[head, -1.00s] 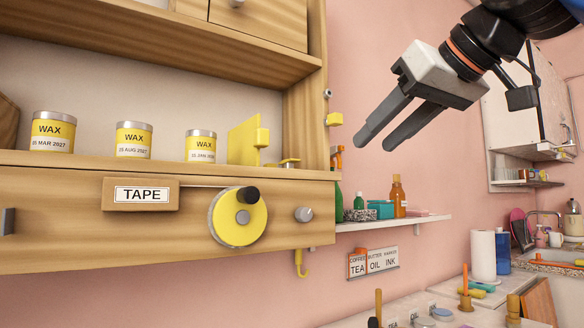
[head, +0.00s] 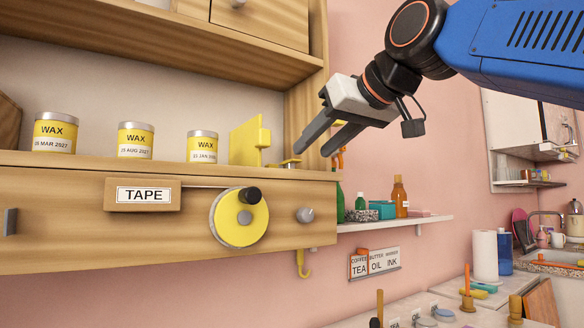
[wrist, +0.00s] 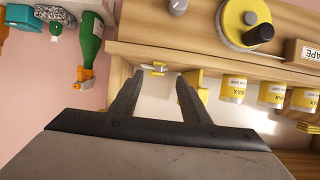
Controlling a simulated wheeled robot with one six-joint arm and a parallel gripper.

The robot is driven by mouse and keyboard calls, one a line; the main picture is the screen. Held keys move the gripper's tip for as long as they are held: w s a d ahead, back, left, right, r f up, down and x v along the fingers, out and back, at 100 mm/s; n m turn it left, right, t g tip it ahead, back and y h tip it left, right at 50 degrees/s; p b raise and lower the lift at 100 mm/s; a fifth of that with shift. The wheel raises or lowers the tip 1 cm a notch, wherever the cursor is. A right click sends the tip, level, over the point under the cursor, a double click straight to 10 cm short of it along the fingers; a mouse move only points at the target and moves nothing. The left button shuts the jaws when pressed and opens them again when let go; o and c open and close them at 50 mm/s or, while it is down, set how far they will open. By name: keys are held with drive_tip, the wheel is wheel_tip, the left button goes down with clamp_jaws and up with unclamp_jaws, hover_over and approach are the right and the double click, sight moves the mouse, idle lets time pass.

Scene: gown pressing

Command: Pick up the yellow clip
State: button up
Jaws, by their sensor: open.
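The small yellow clip (head: 291,163) lies at the right end of the wooden shelf, beside an upright yellow plate (head: 246,143). In the wrist view the clip (wrist: 155,69) shows near the shelf edge, framed between my fingertips and beyond them. My gripper (head: 312,151) is open and empty, with its dark fingers pointing down and left towards the clip. In the wrist view both fingers of my gripper (wrist: 158,80) are apart, with nothing between them. In the head view the fingertips are close to the clip; I cannot tell the exact gap.
Several yellow wax tins (head: 136,140) stand left on the shelf. A wooden upright (head: 303,100) stands behind the clip. A lower shelf (head: 400,222) holds bottles, including a green one (wrist: 90,35).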

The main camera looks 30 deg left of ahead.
sight(298, 161)
drive_tip(key=shift+r+x, duration=0.15)
drive_tip(key=shift+x, duration=1.4)
drive_tip(key=shift+r+x, duration=0.2)
drive_tip(key=shift+x, duration=1.3)
drive_tip(key=shift+w, duration=0.2)
clamp_jaws()
